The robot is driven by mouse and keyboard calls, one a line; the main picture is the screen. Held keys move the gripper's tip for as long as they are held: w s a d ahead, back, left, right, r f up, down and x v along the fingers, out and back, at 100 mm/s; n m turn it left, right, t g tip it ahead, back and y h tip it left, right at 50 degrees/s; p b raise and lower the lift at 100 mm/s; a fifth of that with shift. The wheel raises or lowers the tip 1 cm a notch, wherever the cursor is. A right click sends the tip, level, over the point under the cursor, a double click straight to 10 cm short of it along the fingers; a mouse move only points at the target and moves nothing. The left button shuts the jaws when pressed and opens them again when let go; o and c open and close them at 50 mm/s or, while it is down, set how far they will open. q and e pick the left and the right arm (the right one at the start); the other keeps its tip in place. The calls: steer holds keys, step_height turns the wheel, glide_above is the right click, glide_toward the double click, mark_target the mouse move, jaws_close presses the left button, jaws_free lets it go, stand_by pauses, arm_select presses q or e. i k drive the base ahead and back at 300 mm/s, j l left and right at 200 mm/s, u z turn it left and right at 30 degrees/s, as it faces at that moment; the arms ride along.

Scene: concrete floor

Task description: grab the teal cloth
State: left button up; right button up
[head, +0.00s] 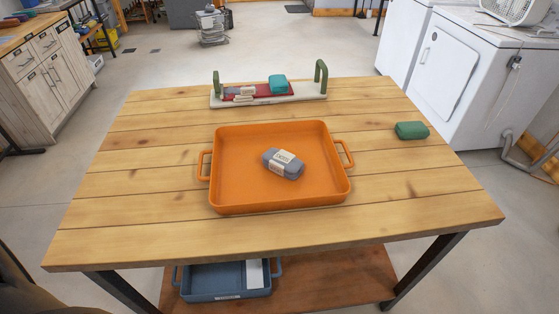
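A teal folded cloth (278,84) lies at the right part of a low pale tray (312,96) with green upright handles, at the far edge of the wooden table. It rests on or against a red folded cloth (262,91); the exact contact is hard to tell. A darker green folded bundle (411,130) lies alone on the table at the right. Neither of my grippers is in view.
An orange tray (231,184) in the table's middle holds a grey labelled bundle (283,163). A small grey labelled item (239,91) lies beside the red cloth. A blue tray (225,281) sits on the lower shelf. The wooden tabletop (130,184) is bare at left and front.

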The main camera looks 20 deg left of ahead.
mark_target(278, 83)
steer(key=i+l+z, duration=0.4)
steer(key=l, duration=0.3)
steer(key=i+l+z, duration=0.45)
steer(key=l, duration=0.15)
steer(key=i+l+z, duration=0.4)
steer(key=i+l+u, duration=0.25)
steer(key=i, duration=0.2)
steer(key=i+l+u, duration=0.1)
steer(key=i+u, duration=0.2)
steer(key=i+l+u, duration=0.25)
steer(key=i, duration=0.25)
steer(key=i+j+u, duration=0.2)
steer(key=i+u, duration=1.05)
steer(key=u, duration=0.15)
steer(key=i+l+u, duration=0.1)
steer(key=i, duration=1.35)
steer(key=i+u, duration=0.7)
steer(key=i, duration=0.25)
steer(key=i+l+u, duration=0.3)
steer(key=i, duration=0.15)
steer(key=i+j+u, duration=0.15)
steer(key=u, duration=0.3)
steer(key=i+u, duration=0.6)
steer(key=u, duration=0.25)
steer(key=i+l+u, duration=0.1)
steer(key=i+u, duration=0.15)
steer(key=u, duration=0.2)
